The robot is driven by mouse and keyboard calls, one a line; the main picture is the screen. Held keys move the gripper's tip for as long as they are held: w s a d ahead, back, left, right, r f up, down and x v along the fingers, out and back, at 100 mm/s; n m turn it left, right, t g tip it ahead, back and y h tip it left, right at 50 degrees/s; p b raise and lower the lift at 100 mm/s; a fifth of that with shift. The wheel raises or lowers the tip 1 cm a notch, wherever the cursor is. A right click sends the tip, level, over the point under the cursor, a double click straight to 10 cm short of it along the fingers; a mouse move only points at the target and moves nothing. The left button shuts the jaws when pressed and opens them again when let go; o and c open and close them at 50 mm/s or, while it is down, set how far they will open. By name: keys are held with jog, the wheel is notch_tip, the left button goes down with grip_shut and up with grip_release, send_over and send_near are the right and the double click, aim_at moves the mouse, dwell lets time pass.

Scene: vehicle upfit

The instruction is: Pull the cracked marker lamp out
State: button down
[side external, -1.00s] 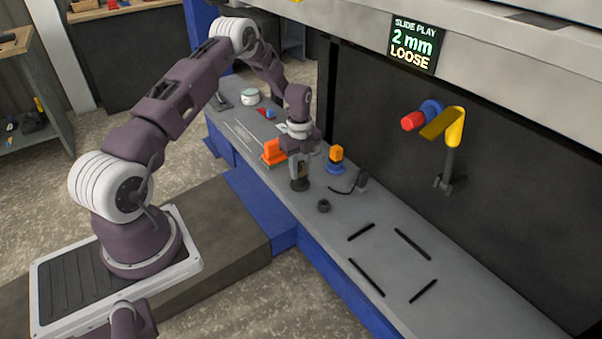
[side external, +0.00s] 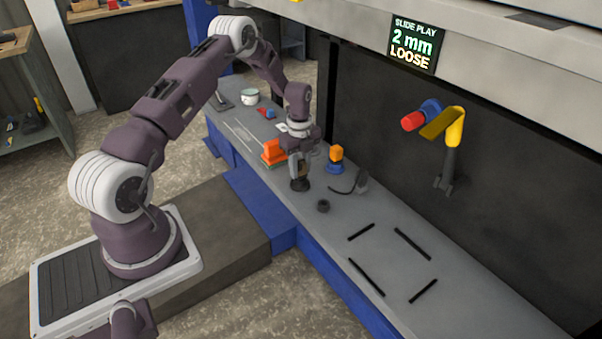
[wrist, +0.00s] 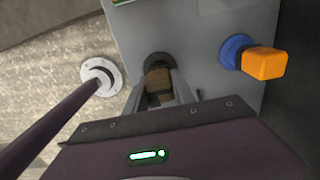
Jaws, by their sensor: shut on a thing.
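A dull brown lamp (wrist: 158,84), which looks like the cracked marker lamp, stands in a round black base (wrist: 157,60) on the grey bench. My gripper (wrist: 162,90) is shut on this lamp, one finger on each side. In the side view my gripper (side external: 300,172) points down, and the black base (side external: 300,185) shows at the bench surface below it. The fingers hide part of the lamp, and I cannot make out a crack. A bright amber lamp with a blue base (side external: 336,155) stands just right of my gripper; it also shows in the wrist view (wrist: 265,62).
A black ring (side external: 323,206) and a dark cable with its connector (side external: 350,187) lie close by. A display (side external: 414,43) reads "2 mm LOOSE".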

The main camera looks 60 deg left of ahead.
jog(key=shift+r, duration=0.45)
jog(key=shift+r, duration=3.95)
